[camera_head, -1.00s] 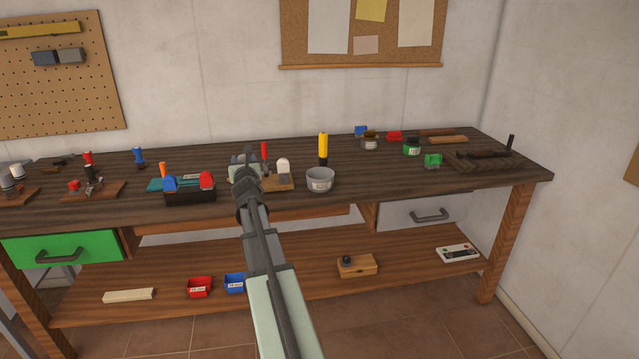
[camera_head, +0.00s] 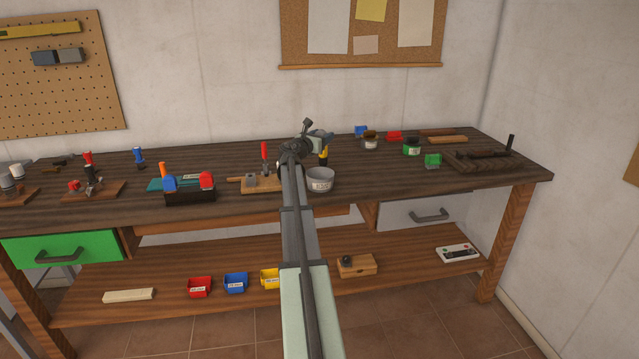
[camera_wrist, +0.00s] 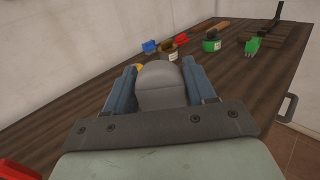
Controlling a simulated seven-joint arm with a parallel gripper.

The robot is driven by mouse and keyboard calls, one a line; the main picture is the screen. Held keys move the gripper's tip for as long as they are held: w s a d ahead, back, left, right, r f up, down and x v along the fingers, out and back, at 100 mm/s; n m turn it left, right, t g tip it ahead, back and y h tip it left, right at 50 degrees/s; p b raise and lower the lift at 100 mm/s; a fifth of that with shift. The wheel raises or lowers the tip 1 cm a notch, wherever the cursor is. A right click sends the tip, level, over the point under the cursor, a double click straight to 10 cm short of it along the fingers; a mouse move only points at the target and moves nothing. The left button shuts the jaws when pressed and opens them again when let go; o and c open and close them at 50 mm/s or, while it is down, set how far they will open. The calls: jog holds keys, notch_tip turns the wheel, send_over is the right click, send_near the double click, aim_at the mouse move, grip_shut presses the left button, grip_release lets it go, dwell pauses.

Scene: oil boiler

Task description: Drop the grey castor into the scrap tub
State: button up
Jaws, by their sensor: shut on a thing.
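The grey castor (camera_wrist: 160,85) is a rounded grey piece between the two blue fingers in the wrist view. My gripper (camera_wrist: 161,88) is shut on it. In the head view my gripper (camera_head: 322,142) is above the bench, higher in the picture than the scrap tub, in front of the yellow-handled tool. The castor cannot be made out clearly there. The scrap tub (camera_head: 320,181) is a round, light grey bowl with a label on its front. It stands on the bench just right of my arm. Its inside is mostly hidden.
The yellow-handled tool (camera_head: 324,159) stands upright close behind the tub. A wooden board (camera_head: 262,186) with a grey block and a red-handled tool lie to the left. Small jars (camera_head: 370,142) stand to the right. Bare bench lies right of the tub.

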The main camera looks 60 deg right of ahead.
jog(key=shift+s+m+g, duration=0.3)
jog(key=shift+s+g, duration=0.15)
jog(key=shift+g, duration=0.05)
jog(key=shift+f, duration=2.95)
jog(key=o, duration=1.2)
jog(key=a, duration=1.4)
jog(key=shift+d, duration=0.1)
